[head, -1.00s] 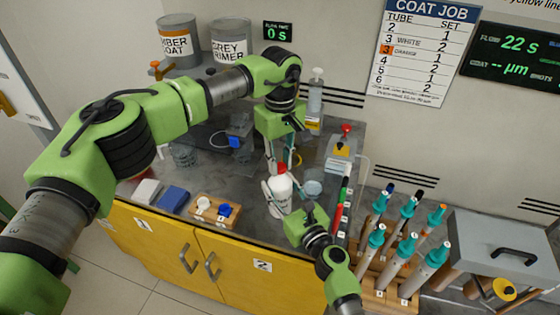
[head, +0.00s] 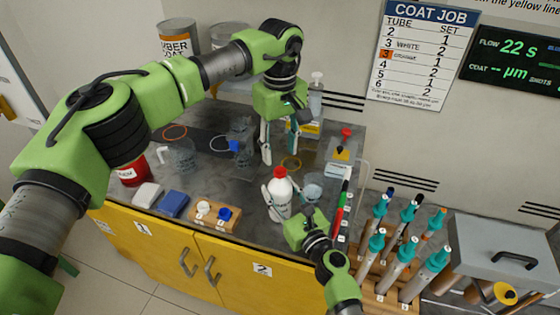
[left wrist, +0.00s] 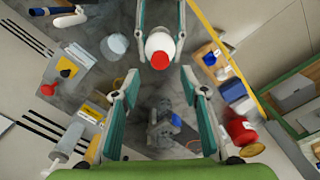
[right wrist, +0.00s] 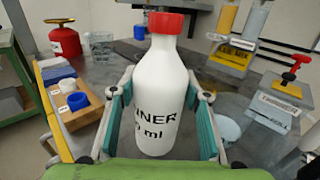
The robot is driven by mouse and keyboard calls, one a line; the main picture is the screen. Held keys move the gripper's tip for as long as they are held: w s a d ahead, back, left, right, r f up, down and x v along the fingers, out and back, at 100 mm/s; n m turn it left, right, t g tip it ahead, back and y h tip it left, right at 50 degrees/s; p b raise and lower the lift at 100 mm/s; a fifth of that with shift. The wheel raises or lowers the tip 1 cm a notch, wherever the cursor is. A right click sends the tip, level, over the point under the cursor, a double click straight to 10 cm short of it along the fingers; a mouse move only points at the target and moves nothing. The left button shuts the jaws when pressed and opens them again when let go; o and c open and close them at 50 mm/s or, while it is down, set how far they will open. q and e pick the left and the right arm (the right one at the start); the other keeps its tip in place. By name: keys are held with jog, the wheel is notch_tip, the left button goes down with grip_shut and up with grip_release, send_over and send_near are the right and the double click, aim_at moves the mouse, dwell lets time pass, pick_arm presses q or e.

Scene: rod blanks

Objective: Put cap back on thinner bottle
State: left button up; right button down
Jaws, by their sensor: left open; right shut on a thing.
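The thinner bottle (head: 279,199) is white with a red cap (head: 280,173) on its top, and stands upright on the grey bench. My right gripper (head: 276,197) is shut around the bottle's body; the right wrist view shows its fingers on both sides of the bottle (right wrist: 160,95). The red cap (right wrist: 167,23) sits on the neck there. My left gripper (head: 281,146) is open and empty, above and behind the bottle. In the left wrist view the cap (left wrist: 159,50) shows from above, beyond the open fingers. Whether the cap is fully tightened I cannot tell.
A wooden block with a white and a blue cap (head: 214,213) stands left of the bottle, beside blue and white pads. A red can (head: 132,172) and glass beakers (head: 181,156) are further left. A rack of tubes (head: 395,260) stands at the right.

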aim_at(285, 199)
pick_arm(q)
notch_tip(285, 199, up, 6)
jog(key=shift+r, duration=0.1)
pick_arm(e)
jog(key=c, duration=1.1)
grip_release()
jog(key=shift+o, duration=0.2)
jog(key=v, duration=0.7)
jog(key=shift+s+d, duration=0.1)
jog(key=shift+s, duration=0.15)
jog(key=shift+f, duration=0.1)
